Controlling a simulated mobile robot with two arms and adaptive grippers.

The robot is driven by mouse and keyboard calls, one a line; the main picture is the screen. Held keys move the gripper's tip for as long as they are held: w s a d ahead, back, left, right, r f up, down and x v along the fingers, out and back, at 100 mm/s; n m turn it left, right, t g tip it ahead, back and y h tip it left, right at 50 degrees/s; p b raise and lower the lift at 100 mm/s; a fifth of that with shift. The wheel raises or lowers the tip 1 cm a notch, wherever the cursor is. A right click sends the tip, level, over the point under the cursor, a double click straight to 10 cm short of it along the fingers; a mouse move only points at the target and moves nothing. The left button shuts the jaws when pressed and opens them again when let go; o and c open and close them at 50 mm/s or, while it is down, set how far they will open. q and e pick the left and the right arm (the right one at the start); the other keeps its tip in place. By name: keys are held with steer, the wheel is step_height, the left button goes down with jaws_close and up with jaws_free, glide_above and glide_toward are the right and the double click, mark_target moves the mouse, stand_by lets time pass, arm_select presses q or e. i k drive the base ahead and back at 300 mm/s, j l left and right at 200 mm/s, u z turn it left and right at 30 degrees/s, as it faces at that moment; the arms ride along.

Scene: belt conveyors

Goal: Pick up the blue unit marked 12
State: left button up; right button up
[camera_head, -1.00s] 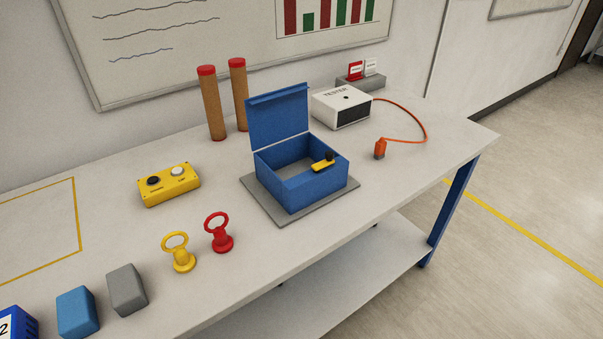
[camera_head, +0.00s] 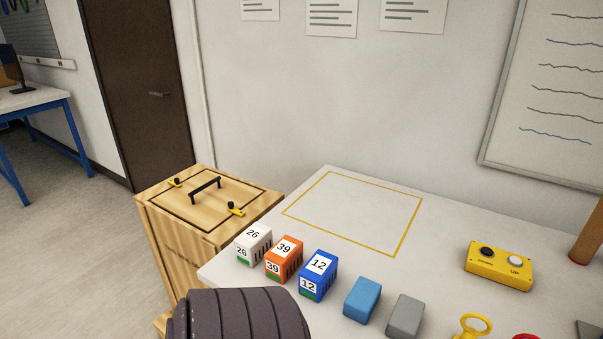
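The blue unit marked 12 (camera_head: 318,277) stands on the bench near its front edge, with the number on its top and front labels and a green strip low on the front. To its left is an orange unit marked 39 (camera_head: 284,260), and left of that a white unit marked 26 (camera_head: 253,246). To its right are a plain light-blue block and a grey block. A dark ribbed part of my own arm shows at the bottom of the picture, in front of the units. Neither gripper shows.
The light-blue block (camera_head: 362,300) and grey block (camera_head: 405,316) sit close by. A yellow two-button box (camera_head: 498,266) is at right. A yellow-outlined square (camera_head: 355,210) behind the units is empty. A wooden crate (camera_head: 165,240) with a black handle stands left of the bench.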

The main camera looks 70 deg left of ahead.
mark_target(319, 273)
steer(key=k+u, duration=0.1)
steer(key=u, duration=0.8)
steer(key=k+j+u, duration=0.1)
steer(key=u, duration=0.35)
steer(key=j+u, duration=0.15)
steer(key=u, duration=0.25)
